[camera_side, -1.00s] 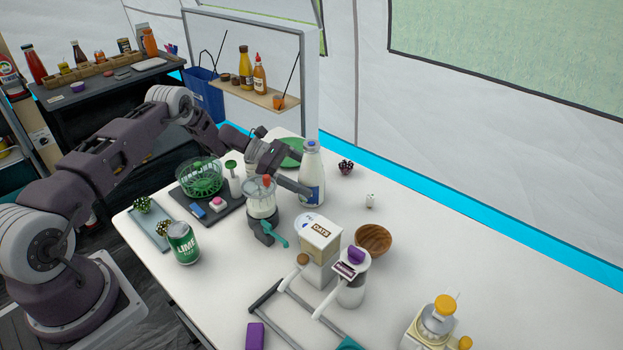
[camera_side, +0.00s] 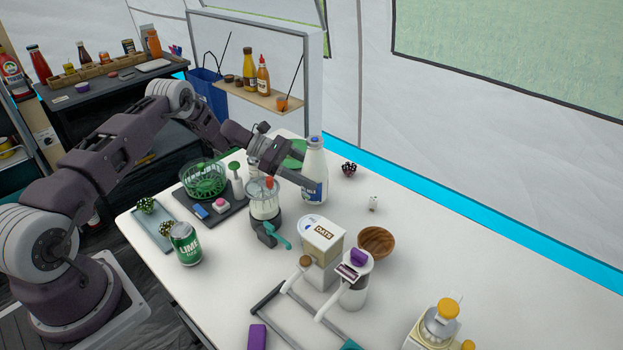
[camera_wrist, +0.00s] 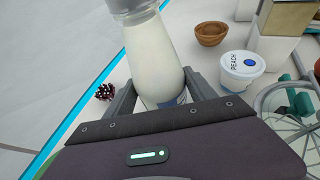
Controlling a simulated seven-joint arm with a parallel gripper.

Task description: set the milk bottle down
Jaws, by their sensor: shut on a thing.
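The milk bottle (camera_side: 314,172) is white with a blue cap and a blue label, and stands upright at the back of the white table. In the side view its base looks at or very near the tabletop; I cannot tell if it touches. My gripper (camera_side: 306,184) is shut on the bottle's lower body, reaching in from the left. In the wrist view the bottle (camera_wrist: 153,52) is between my two fingers (camera_wrist: 163,98), its lower part hidden by the gripper body.
A blender jug (camera_side: 264,200) stands just in front of my gripper. A peach tub (camera_wrist: 242,66) is near. The table (camera_side: 455,255) is clear at right.

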